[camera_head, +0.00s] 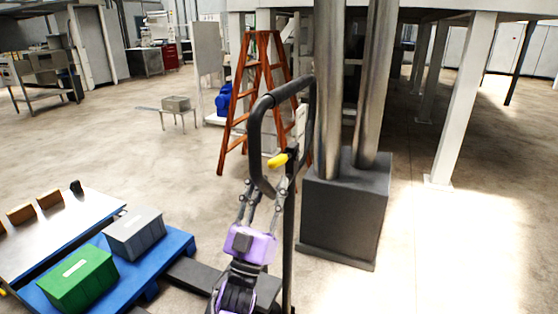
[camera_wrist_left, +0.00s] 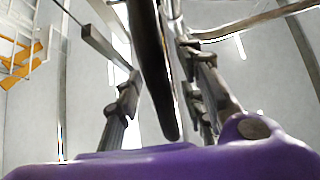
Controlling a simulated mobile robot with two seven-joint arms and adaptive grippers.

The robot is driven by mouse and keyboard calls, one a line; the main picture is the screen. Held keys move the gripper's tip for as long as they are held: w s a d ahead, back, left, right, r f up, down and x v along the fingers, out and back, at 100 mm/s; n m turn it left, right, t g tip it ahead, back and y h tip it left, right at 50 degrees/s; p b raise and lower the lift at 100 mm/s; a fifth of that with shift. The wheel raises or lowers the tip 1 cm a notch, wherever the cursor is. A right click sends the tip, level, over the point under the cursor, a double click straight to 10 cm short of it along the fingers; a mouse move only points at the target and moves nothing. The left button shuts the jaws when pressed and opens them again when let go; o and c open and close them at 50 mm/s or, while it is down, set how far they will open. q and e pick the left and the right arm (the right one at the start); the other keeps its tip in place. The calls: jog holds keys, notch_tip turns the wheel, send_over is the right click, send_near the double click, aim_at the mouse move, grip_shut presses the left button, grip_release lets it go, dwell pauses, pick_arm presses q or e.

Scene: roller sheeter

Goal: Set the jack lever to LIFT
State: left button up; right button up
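The pallet jack has a black loop handle (camera_head: 256,130) standing upright in the head view. Its jack lever (camera_head: 278,161) is a short yellow grip at the lower part of the loop. My left gripper (camera_head: 264,188), with a purple body, is just below the lever and points up at it. Its two fingers are spread apart. In the left wrist view a black bar (camera_wrist_left: 152,75), which looks like the handle, runs between the open fingers (camera_wrist_left: 160,90); whether they touch it I cannot tell. The yellow lever cannot be made out there. My right gripper is not in view.
A dark block with two metal columns (camera_head: 345,215) stands close to the right of the handle. An orange stepladder (camera_head: 236,120) is behind. At the lower left, a blue pallet (camera_head: 178,247) carries a green bin (camera_head: 78,278) and a grey bin (camera_head: 135,233).

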aim_at(277, 157)
pick_arm(q)
jog(key=p+x, duration=0.1)
jog(key=x, duration=0.5)
jog(key=shift+r, duration=0.15)
grip_shut()
